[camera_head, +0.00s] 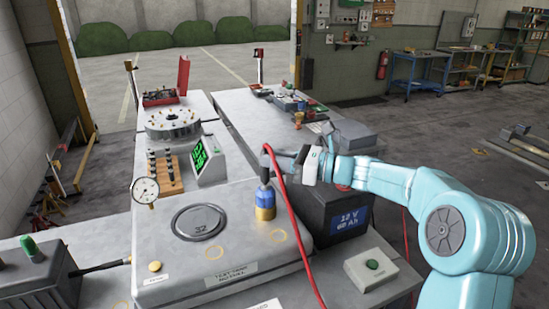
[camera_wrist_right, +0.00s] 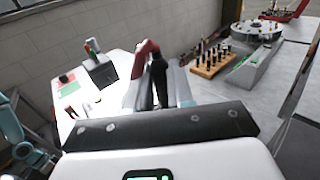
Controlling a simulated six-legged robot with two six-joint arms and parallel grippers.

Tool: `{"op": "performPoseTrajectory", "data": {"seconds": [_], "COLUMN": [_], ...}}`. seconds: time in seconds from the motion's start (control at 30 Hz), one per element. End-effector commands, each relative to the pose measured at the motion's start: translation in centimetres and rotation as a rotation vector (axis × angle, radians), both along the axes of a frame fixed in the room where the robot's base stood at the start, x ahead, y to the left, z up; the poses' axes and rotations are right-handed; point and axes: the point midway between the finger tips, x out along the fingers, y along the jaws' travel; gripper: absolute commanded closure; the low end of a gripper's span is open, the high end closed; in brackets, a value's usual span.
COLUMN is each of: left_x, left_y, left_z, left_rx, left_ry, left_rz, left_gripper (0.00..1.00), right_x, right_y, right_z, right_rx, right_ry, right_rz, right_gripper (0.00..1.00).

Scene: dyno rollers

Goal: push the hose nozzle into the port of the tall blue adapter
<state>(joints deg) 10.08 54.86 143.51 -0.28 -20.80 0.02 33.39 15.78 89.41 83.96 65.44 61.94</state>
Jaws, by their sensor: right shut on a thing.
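The tall blue adapter (camera_head: 265,198), blue above with a yellow band below, stands upright on the grey test bench. My right gripper (camera_head: 285,162) comes in from the right and is shut on the hose nozzle (camera_head: 264,163), which is dark and sits directly over the adapter's top. In this view I cannot tell whether the nozzle tip is inside the port or just above it. The red hose (camera_head: 290,215) loops from the nozzle down over the bench front. In the wrist view red hose (camera_wrist_right: 146,58) shows beside dark fingers; the port is hidden there. My left gripper is not seen.
A black battery (camera_head: 345,215) stands close on the right, under my right arm. A gauge (camera_head: 145,190), a green-screen box (camera_head: 207,160) and a flanged ring (camera_head: 172,122) are farther back left.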

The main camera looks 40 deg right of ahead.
Motion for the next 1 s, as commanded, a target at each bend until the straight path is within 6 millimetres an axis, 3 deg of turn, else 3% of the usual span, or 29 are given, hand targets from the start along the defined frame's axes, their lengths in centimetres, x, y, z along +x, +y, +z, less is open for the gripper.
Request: {"op": "performPoseTrajectory", "data": {"seconds": [0.37, 0.4, 0.47, 0.8, 1.0], "left_x": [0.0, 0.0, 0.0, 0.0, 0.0], "left_y": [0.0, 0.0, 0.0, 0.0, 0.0], "left_z": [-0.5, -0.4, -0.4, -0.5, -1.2], "left_rx": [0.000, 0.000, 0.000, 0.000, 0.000], "left_ry": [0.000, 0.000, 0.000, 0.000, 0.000], "left_rz": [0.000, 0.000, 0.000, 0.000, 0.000], "left_gripper": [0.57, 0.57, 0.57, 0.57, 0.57], "right_x": [0.0, 0.0, 0.0, -0.3, -3.0], "right_y": [0.0, 0.0, 0.0, -0.3, -2.3], "right_z": [-0.7, -0.6, -0.6, -0.7, -0.8], "right_rx": [0.001, 0.000, 0.000, 0.000, -0.003], "right_ry": [0.001, 0.000, 0.000, 0.000, -0.001], "right_rz": [0.000, 0.000, 0.000, -0.002, -0.006], "right_gripper": [1.00, 0.65, 0.48, 0.48, 0.48]}}
